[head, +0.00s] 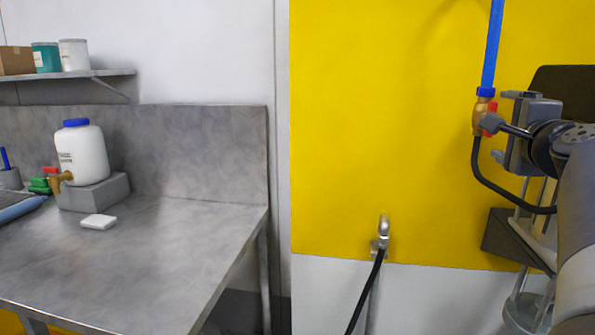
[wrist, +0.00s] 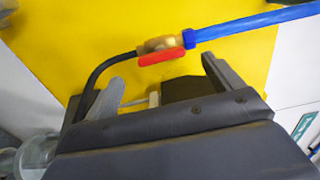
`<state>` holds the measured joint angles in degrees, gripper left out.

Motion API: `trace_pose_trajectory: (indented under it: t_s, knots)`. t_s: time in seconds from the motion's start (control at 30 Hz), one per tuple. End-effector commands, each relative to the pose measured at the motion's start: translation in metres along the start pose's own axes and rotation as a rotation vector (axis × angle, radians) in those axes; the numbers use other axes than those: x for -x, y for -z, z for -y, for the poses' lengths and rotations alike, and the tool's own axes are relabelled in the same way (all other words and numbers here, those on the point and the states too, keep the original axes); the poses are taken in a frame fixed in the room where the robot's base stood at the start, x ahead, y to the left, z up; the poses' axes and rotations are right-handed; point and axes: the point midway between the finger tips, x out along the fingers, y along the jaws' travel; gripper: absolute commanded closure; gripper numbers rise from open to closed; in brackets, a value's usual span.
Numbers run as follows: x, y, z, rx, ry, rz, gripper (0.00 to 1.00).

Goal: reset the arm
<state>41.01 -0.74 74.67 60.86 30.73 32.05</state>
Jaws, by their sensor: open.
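My gripper (head: 502,126) is at the right of the head view, held level beside a brass valve (head: 479,119) with a red lever. In the wrist view my gripper (wrist: 160,84) has its two fingers spread apart with nothing between them. The valve's red lever (wrist: 161,58) shows just beyond the fingers, and I cannot tell whether anything touches. A blue pipe (head: 492,45) runs up from the valve, and a black hose (head: 476,168) hangs from it.
A yellow wall panel (head: 380,130) stands behind the valve. A metal tap (head: 382,235) with a black hose is lower on it. A steel bench (head: 150,255) at left holds a white jug (head: 82,152). A clear vessel (head: 524,312) stands at lower right, below my arm.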

Motion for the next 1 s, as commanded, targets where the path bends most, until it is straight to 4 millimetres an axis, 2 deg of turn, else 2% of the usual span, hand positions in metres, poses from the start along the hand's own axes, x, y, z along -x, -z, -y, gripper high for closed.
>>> trace_pose_trajectory:
  t_s: [0.03, 0.2, 0.4, 0.87, 1.0]
  knots:
    - [-0.011, -0.001, 0.001, -0.001, -0.001, 0.003, 0.13]
    - [-0.037, 0.000, 0.001, -0.002, -0.001, 0.002, 0.13]
    - [-0.057, 0.000, 0.001, -0.001, 0.000, 0.000, 0.13]
    - [-0.059, 0.000, 0.000, -0.017, 0.001, -0.001, 0.13]
    - [-0.054, 0.000, -0.001, -0.004, 0.002, -0.001, 0.13]
